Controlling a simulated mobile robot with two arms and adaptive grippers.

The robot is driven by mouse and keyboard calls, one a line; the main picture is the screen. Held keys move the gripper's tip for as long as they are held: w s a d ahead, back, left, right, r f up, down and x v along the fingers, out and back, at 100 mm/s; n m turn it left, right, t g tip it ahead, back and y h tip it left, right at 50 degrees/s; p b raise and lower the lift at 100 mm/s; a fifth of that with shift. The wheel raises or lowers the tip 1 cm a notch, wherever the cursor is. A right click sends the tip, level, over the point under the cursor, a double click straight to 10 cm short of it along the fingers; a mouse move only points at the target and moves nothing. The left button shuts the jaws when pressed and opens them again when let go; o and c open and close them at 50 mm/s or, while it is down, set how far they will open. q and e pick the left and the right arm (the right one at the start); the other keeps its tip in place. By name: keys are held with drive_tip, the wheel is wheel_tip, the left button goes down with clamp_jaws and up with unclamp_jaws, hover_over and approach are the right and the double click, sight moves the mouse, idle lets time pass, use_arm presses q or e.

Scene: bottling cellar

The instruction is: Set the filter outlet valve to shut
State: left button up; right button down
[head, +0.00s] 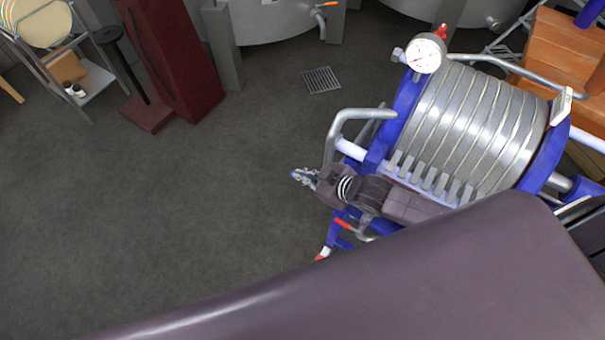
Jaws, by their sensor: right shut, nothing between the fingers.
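The plate filter (470,125) stands at the right, with a blue frame and a row of silver plates. A small red handle (440,32) shows beside its round gauge. Another red handle (342,224) shows low on the frame, partly behind my right arm. Which one belongs to the outlet valve, and its setting, I cannot tell. My right gripper (301,177) is shut and empty, left of the filter's bent grey pipe and above the low red handle in the picture. It appears apart from both handles. My left gripper is out of view.
The white gauge (424,54) sits on the filter's top left corner. A bent grey pipe (340,124) juts out close to my right gripper. A dark red cabinet (172,60) and a shelf rack (92,80) stand at the upper left. The floor at the left is clear.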

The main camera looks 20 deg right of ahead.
drive_tip(key=shift+f, duration=0.25)
drive_tip(key=shift+w+f+b, duration=0.25)
drive_tip(key=shift+f+b, duration=0.05)
drive_tip(key=shift+f, duration=0.35)
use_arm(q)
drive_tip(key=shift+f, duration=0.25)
use_arm(e)
drive_tip(key=shift+s, duration=0.1)
drive_tip(key=shift+f, duration=0.1)
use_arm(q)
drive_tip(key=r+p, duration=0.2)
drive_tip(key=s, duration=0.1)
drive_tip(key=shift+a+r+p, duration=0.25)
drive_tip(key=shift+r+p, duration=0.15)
use_arm(e)
drive_tip(key=s+d+r, duration=0.2)
drive_tip(key=s+r, duration=0.4)
drive_tip(key=r, duration=0.5)
drive_tip(key=shift+s+d+r, duration=0.15)
drive_tip(key=shift+s+r, duration=0.15)
